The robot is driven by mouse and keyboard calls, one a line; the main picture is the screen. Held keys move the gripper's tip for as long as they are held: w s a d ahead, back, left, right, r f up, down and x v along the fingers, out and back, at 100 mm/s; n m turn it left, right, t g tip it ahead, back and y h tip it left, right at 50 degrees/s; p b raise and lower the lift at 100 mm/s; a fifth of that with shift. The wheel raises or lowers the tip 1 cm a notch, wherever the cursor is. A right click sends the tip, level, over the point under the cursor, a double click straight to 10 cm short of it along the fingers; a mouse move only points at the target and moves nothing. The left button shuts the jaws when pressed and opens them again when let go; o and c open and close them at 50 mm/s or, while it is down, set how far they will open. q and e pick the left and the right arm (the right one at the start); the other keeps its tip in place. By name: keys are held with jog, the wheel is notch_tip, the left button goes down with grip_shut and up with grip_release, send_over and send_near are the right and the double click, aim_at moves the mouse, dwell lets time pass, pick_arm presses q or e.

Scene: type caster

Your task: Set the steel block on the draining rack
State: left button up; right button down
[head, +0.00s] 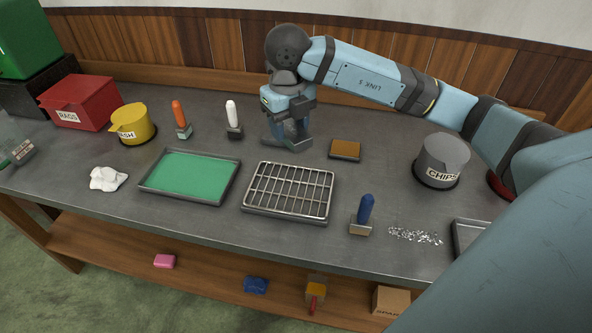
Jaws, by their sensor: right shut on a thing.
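My right gripper (287,138) is at the back middle of the bench, pointing down, behind the draining rack. It is shut on a grey block, which I take for the steel block (293,131); the fingers hide most of it, and I cannot tell whether it touches the bench. The draining rack (289,190) is a wire grid over a shallow metal tray, nearer the front edge. Nothing lies on its bars. My left gripper is not in view.
A green-lined tray (190,177) lies left of the rack. A brown-topped block (345,149), blue-handled tool (364,215) and grey chips bin (441,160) stand to the right. Orange-handled (181,119) and white-handled (233,120) tools stand behind the green tray. Metal chips (414,236) litter the front right.

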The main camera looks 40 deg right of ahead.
send_over(291, 187)
notch_tip(291, 187, down, 11)
jog(key=shift+w+r, duration=0.1)
jog(key=shift+f, duration=2.7)
jog(key=shift+f, duration=0.1)
jog(key=c, duration=0.5)
grip_release()
jog(key=shift+f, duration=0.1)
jog(key=shift+c, duration=0.2)
jog(key=shift+o, duration=0.2)
jog(key=shift+r, duration=0.2)
notch_tip(291, 187, up, 12)
